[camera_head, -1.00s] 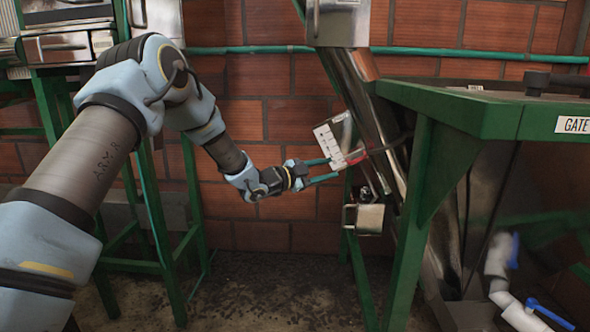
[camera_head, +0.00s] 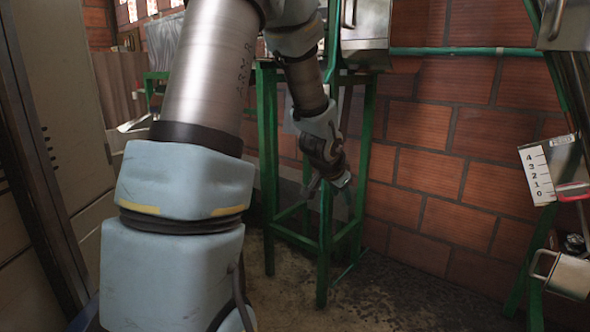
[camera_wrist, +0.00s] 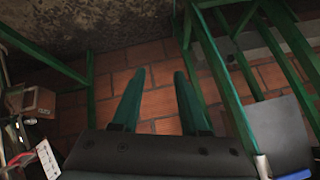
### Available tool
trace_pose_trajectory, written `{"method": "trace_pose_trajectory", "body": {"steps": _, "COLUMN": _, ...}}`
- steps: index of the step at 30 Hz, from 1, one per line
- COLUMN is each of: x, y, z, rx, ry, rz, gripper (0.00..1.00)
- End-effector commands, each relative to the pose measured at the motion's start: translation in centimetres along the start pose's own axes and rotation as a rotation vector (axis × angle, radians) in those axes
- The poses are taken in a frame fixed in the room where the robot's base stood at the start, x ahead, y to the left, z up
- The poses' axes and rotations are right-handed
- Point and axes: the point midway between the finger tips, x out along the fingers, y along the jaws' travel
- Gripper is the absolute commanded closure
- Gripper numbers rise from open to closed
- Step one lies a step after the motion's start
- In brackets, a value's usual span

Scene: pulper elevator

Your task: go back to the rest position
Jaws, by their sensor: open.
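My gripper (camera_head: 328,194) hangs in front of the green metal stand in the head view, pointing downward. In the wrist view my gripper (camera_wrist: 158,98) shows two green fingers spread apart with nothing between them. Brick wall and floor lie beyond the fingers. My arm fills the left and middle of the head view and hides part of the stand.
The green stand (camera_head: 269,170) is close behind my gripper. A grey cabinet (camera_head: 60,130) stands at the left. The floor (camera_head: 395,297) at lower middle is clear.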

Motion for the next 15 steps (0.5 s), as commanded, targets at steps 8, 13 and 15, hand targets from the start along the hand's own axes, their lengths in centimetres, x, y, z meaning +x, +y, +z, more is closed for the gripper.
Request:
{"method": "trace_pose_trajectory", "body": {"steps": 8, "x": -9.2, "y": -1.4, "z": 14.6, "rx": -0.464, "ry": -0.360, "rz": -0.063, "gripper": 0.56}}
{"method": "trace_pose_trajectory", "body": {"steps": 13, "x": -13.7, "y": 0.8, "z": 20.2, "rx": -0.697, "ry": -0.509, "rz": -0.061, "gripper": 0.56}}
{"method": "trace_pose_trajectory", "body": {"steps": 15, "x": -15.5, "y": 2.1, "z": 22.2, "rx": -0.792, "ry": -0.564, "rz": -0.054, "gripper": 0.56}}
